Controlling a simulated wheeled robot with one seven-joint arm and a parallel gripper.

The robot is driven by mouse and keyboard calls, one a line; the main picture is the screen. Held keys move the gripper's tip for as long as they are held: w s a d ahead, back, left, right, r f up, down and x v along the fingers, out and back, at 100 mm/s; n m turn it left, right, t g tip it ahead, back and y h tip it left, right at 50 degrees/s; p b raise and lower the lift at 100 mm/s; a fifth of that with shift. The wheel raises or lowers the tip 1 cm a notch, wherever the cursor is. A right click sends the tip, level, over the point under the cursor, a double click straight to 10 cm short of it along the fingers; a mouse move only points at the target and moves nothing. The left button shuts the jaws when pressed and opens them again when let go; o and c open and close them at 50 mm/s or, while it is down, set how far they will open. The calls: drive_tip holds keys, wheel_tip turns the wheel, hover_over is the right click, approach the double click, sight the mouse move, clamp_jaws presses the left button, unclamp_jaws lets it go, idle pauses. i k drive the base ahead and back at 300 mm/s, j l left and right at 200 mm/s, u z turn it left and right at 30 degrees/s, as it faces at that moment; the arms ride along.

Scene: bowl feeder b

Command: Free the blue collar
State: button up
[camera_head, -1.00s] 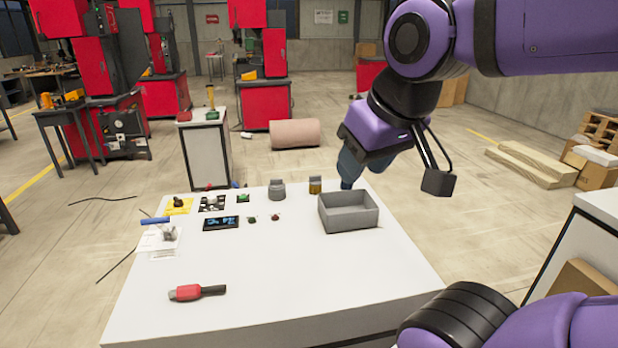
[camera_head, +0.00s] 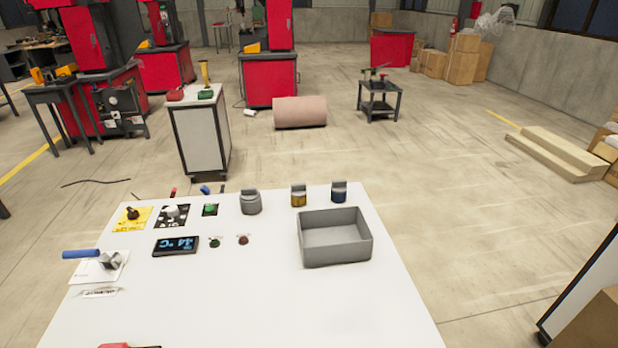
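A small fitting with a dark blue band (camera_head: 339,196) and a grey top stands upright at the table's far edge; the band looks like the blue collar. Whether anything locks the blue band is too small to tell. My gripper and arm are out of view.
An empty grey open tray (camera_head: 364,245) sits just in front of the banded fittings. Knobs, buttons and a display (camera_head: 175,245) reading 14 °C are at the left. A blue-handled lever (camera_head: 80,254) is at the left edge. The table's front middle is clear.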

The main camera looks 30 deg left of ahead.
sight(203, 188)
drive_tip(key=i+l+z, duration=0.1)
drive_tip(key=z, duration=0.35)
drive_tip(key=i+l+z, duration=0.1)
drive_tip(key=z, duration=0.4)
drive_tip(key=i+z, duration=0.1)
drive_tip(key=z, duration=0.35)
drive_tip(key=i+j+u, duration=0.15)
drive_tip(key=i+u, duration=1.05)
drive_tip(key=i+l+u, duration=0.2)
drive_tip(key=u, duration=0.2)
drive_tip(key=i+j+u, duration=0.25)
drive_tip(key=i+u, duration=0.2)
drive_tip(key=i, duration=0.45)
drive_tip(key=i+l+u, duration=0.1)
drive_tip(key=i+u, duration=0.35)
drive_tip(key=i, duration=0.5)
drive_tip(key=i+l+u, duration=0.1)
drive_tip(key=i, duration=0.7)
drive_tip(key=i+l+u, duration=0.1)
drive_tip(key=i, duration=0.65)
drive_tip(key=i+j+u, duration=0.1)
drive_tip(key=i+u, duration=0.55)
drive_tip(key=u, duration=0.15)
drive_tip(key=i+u, duration=0.35)
drive_tip(key=i+l+u, duration=0.2)
drive_tip(key=u, duration=0.2)
drive_tip(key=i+u, duration=0.1)
drive_tip(key=u, duration=2.35)
drive_tip(key=i+l, duration=0.2)
drive_tip(key=i+j+u, duration=0.05)
